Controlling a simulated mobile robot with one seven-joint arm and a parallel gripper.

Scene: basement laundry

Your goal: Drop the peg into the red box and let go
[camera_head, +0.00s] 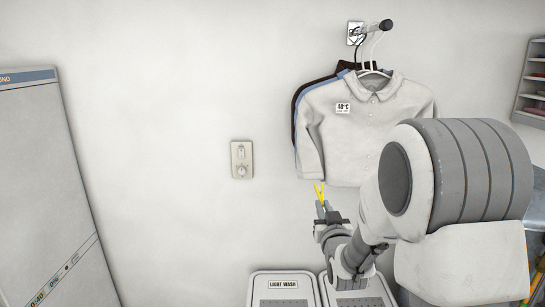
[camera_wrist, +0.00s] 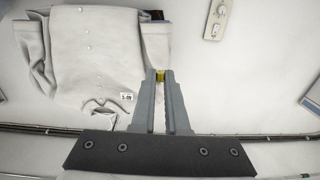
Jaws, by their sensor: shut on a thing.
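The peg (camera_head: 319,191) is yellow and forked. It sticks up from the tips of my gripper (camera_head: 321,207), which is shut on it. In the wrist view only a small yellow part of the peg (camera_wrist: 160,76) shows between the fingertips of my gripper (camera_wrist: 160,72). In the head view the peg appears just below the hanging light shirt (camera_head: 350,130), against the wall; I cannot tell how far it is from either. I see no red box in either view.
A bin labelled LIGHT WASH (camera_head: 283,285) stands below, with another bin (camera_head: 358,298) partly behind my arm. A wall control (camera_head: 241,159) is to the left. A tall white appliance (camera_head: 45,190) is at far left, a small shelf (camera_head: 533,85) at far right.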

